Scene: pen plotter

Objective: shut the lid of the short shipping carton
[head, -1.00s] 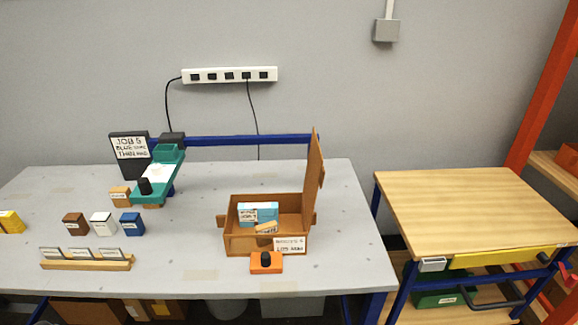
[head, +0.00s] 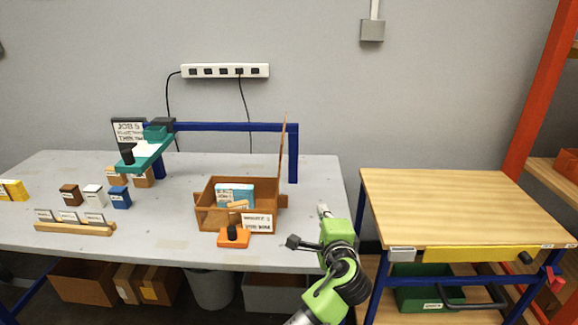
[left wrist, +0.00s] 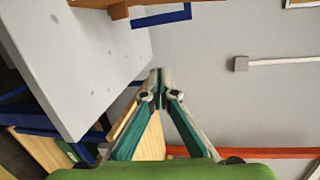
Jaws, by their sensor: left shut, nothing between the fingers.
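The short shipping carton (head: 205,214) is an open brown box on the grey table, with a white label on its front. Its lid (head: 282,150) stands roughly upright at the right side, seen nearly edge-on. A blue-and-white box (head: 228,192) and a small tan piece lie inside. My left gripper (head: 323,209) is at the table's right front edge, right of and nearer than the carton, apart from the lid. In the left wrist view its fingertips (left wrist: 160,76) meet with nothing between them. A brown piece of the carton (left wrist: 119,11) shows at that view's top edge. My right gripper is not seen.
An orange block with a black knob (head: 234,237) stands before the carton. A blue frame (head: 294,155) rises behind the lid. The teal plotter (head: 145,152), small boxes and a card rack (head: 75,229) are at left. A wooden-topped bench (head: 460,205) stands right across a gap.

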